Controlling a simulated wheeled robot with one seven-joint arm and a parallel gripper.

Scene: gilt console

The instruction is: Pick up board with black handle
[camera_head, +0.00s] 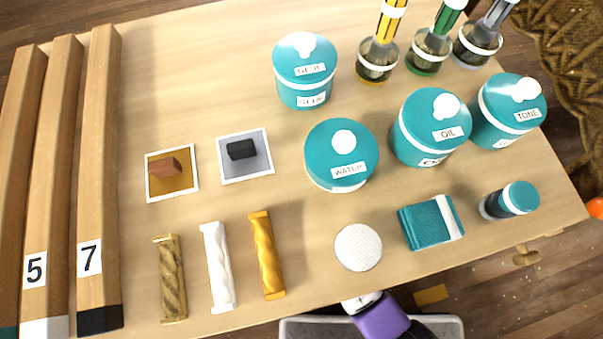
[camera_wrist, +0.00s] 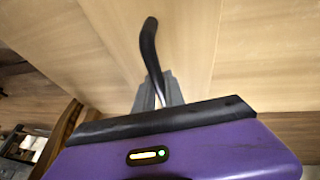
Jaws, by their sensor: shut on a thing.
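A small grey board (camera_head: 259,165) with a white edge and a black block-shaped handle (camera_head: 241,149) lies flat on the table, left of the middle in the head view. My purple gripper (camera_head: 357,301) is at the table's front edge in the head view, well to the lower right of that board and apart from it. In the wrist view my gripper (camera_wrist: 158,92) is shut on a slim thing with a curved black handle (camera_wrist: 149,45) and a silvery shaft. What the held thing is, and its far end, I cannot tell.
A brown board (camera_head: 180,182) with a copper-coloured block lies beside the grey one. Three twisted bars (camera_head: 217,267), a round white pad (camera_head: 358,248) and a teal block (camera_head: 424,222) lie nearer me. Teal jars (camera_head: 341,155) fill the right. Long numbered planks (camera_head: 100,170) stand left.

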